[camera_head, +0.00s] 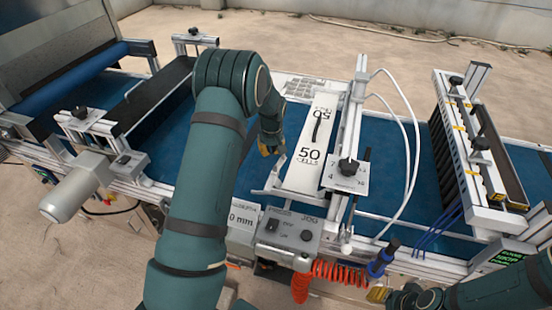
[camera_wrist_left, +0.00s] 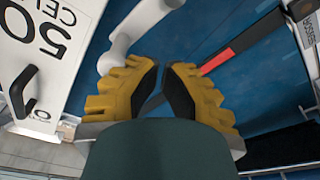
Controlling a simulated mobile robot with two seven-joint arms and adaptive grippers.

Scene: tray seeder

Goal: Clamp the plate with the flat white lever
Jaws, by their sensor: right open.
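The white plate (camera_head: 298,170) marked "50 CELLS" lies across the blue belt; it also shows at the left of the left wrist view (camera_wrist_left: 75,20). A white lever (camera_wrist_left: 112,58) with a rounded end is beside the plate, just left of my left fingertips. I cannot tell whether it touches them. My left gripper (camera_head: 270,148) is left of the plate, low over the belt. In the wrist view its yellow fingers (camera_wrist_left: 160,75) are close together with a narrow gap and nothing seen between. My right gripper (camera_head: 378,293) is open at the bottom edge, partly cut off.
A grey control box (camera_head: 287,237) stands at the front, with a coiled red hose (camera_head: 340,272) beside it. A metal frame with white tubes (camera_head: 413,130) rises right of the plate. My left arm hides part of the belt.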

